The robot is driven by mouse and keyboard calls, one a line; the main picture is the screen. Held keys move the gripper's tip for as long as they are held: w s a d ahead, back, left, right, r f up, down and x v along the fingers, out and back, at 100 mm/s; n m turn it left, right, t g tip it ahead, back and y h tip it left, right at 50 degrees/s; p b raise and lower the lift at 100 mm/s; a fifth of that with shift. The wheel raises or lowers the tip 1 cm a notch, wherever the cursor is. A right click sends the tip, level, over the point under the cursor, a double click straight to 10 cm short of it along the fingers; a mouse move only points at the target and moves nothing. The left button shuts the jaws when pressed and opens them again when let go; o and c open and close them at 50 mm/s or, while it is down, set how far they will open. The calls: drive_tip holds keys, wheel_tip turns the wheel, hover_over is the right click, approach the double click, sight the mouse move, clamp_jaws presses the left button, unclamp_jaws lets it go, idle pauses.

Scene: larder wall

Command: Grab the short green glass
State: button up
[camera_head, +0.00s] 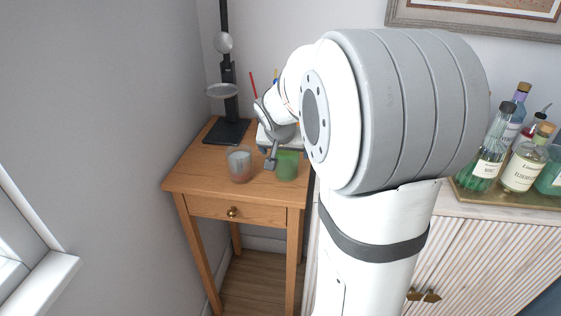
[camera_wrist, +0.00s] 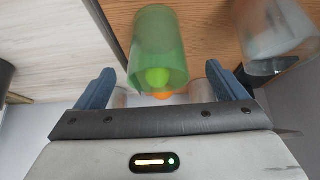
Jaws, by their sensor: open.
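The short green glass (camera_head: 287,166) is a translucent tumbler on the small wooden table, near its right side. In the wrist view the green glass (camera_wrist: 158,45) lies ahead of my gripper, lined up with the gap between the fingers. A yellow-green round thing and an orange one show at its near end. My gripper (camera_wrist: 160,72) is open, one blue-grey finger on each side of that gap, and nothing is clamped. In the head view my gripper (camera_head: 271,160) is just left of and behind the glass, partly hidden by my arm. I cannot tell whether they touch.
A greyish clear glass (camera_head: 239,165) stands left of the green one; it also shows in the wrist view (camera_wrist: 278,35). A black stand (camera_head: 228,131) is at the table's back. Bottles on a tray (camera_head: 512,200) stand on the cabinet at right. The table's front left (camera_head: 190,180) is clear.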

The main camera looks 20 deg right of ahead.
drive_tip(key=x, duration=0.4)
drive_tip(key=shift+w+d+f, duration=0.2)
drive_tip(key=shift+d, duration=0.1)
drive_tip(key=c, duration=1.2)
drive_tip(key=shift+c, duration=0.4)
drive_tip(key=shift+r, duration=0.2)
